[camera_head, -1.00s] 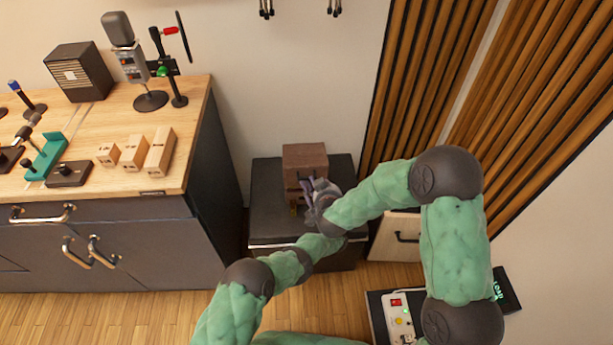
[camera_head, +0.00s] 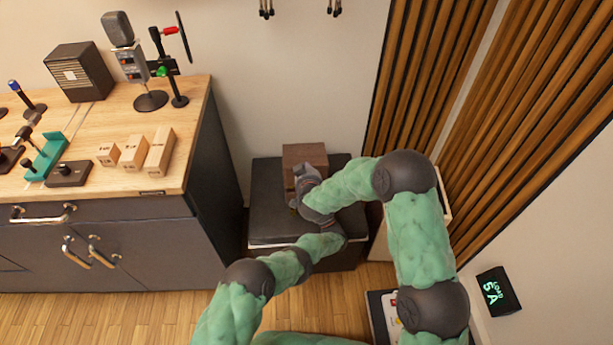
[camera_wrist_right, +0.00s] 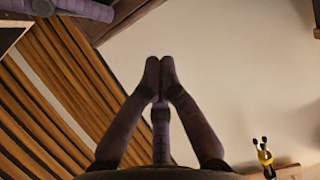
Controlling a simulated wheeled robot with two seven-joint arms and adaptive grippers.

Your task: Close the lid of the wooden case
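The brown wooden case (camera_head: 304,154) stands on a dark cabinet against the back wall in the head view. Its front is largely hidden by my right gripper, and I cannot tell the lid's angle. My right gripper (camera_head: 304,180) is right at the front of the case; contact is unclear. In the right wrist view my right gripper (camera_wrist_right: 160,64) has its fingertips together with nothing visible between them.
The dark cabinet (camera_head: 268,222) is beside a wooden workbench (camera_head: 80,125) holding several tools and wooden blocks. Slatted wood panels (camera_head: 425,90) stand at the right. A small yellow-and-black item (camera_wrist_right: 265,156) shows in the wrist view. A sign (camera_head: 498,291) is at the lower right.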

